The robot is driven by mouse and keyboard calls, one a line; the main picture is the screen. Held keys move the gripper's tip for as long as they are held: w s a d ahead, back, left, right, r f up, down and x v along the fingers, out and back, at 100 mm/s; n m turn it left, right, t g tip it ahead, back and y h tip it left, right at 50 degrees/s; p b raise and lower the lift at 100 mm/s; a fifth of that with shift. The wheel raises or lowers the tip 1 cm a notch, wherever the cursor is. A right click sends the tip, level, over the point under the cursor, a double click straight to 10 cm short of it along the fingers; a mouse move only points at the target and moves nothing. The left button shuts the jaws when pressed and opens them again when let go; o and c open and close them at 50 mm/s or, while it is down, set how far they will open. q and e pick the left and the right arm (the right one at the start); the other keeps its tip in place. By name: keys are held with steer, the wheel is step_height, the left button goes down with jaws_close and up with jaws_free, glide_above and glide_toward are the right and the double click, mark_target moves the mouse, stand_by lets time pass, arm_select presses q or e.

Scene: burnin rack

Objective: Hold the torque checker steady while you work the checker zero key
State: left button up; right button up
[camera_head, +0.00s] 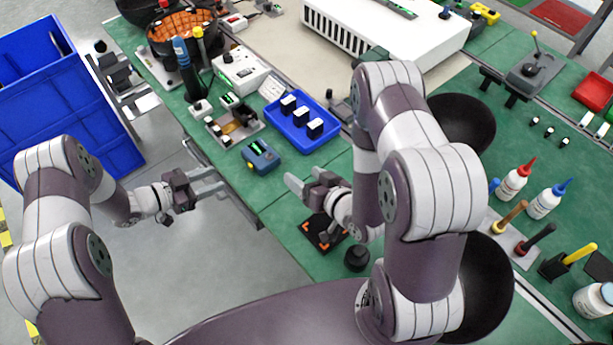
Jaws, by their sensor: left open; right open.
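A small blue device with a green display and a yellow part, which looks like the torque checker (260,157), sits on the green bench near its front edge. Its zero key is too small to make out. My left gripper (217,182) is open and empty, off the bench's front edge, to the left of and below the checker in the picture. My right gripper (300,182) is open and empty above the bench, to the right of and below the checker. Neither gripper touches it.
A blue tray (329,138) with black-and-white blocks lies behind the checker, and a small fixture board (222,132) lies behind it to the left. A black pad with orange marks (318,243) lies under my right gripper. Blue bins (60,110) stand at the left.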

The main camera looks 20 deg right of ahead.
mark_target(271, 153)
steer(key=x, duration=1.2)
steer(key=shift+w+a+r, duration=0.1)
steer(key=shift+w+a, duration=0.05)
steer(key=shift+w, duration=0.2)
steer(key=c, duration=1.3)
steer(key=shift+s, duration=0.15)
